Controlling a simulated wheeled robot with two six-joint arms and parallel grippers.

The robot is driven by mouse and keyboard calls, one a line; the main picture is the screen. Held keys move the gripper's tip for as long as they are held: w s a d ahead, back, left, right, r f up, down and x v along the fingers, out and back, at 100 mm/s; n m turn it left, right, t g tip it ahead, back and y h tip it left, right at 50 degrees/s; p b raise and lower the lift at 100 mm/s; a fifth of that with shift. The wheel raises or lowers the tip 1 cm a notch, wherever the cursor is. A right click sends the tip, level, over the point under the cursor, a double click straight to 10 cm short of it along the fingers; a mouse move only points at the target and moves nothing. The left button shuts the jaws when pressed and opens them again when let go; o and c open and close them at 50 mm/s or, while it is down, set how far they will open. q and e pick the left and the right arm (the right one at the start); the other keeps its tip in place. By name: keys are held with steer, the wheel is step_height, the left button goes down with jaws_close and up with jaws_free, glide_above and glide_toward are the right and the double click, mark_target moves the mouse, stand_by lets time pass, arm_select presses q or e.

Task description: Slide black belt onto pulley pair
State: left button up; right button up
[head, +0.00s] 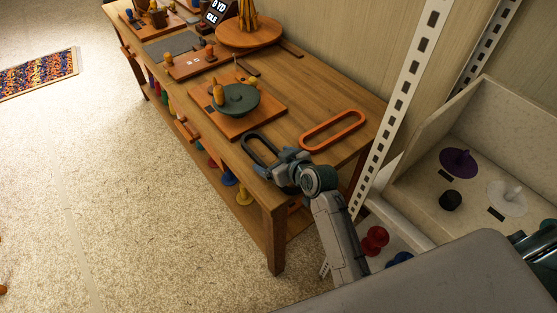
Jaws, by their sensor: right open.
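The black belt (249,143) is a long oval loop lying near the front edge of the wooden bench. My right gripper (268,167) is open at the near end of this belt and covers part of it; I cannot tell whether they touch. Behind the belt, a wooden board (223,123) carries a dark green round wheel (236,99) and yellow-orange pegs (218,95). I cannot tell for certain which parts are the pulley pair. No belt shows around the green wheel. My left gripper is out of view.
An orange oval loop (355,117) lies on the bench (291,91) right of the black belt. A round wooden turntable (270,35) and more boards stand farther back. A white perforated upright (405,85) and a pale bin (412,190) flank the right side. Carpet is open at left.

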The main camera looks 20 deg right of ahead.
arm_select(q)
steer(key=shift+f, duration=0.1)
arm_select(e)
steer(key=shift+f, duration=0.1)
steer(key=shift+f+b, duration=0.15)
steer(key=shift+b, duration=0.45)
steer(key=v, duration=1)
steer(key=shift+w+d+r+b, duration=0.1)
steer(key=shift+w+r+b, duration=0.2)
steer(key=shift+r, duration=0.1)
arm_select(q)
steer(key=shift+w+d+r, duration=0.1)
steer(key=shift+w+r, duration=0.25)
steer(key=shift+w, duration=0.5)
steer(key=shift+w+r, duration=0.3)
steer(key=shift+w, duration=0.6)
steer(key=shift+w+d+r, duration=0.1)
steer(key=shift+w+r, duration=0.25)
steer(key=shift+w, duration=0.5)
arm_select(e)
steer(key=shift+s+d+r, duration=0.1)
steer(key=shift+s+r, duration=0.15)
steer(key=shift+s, duration=0.15)
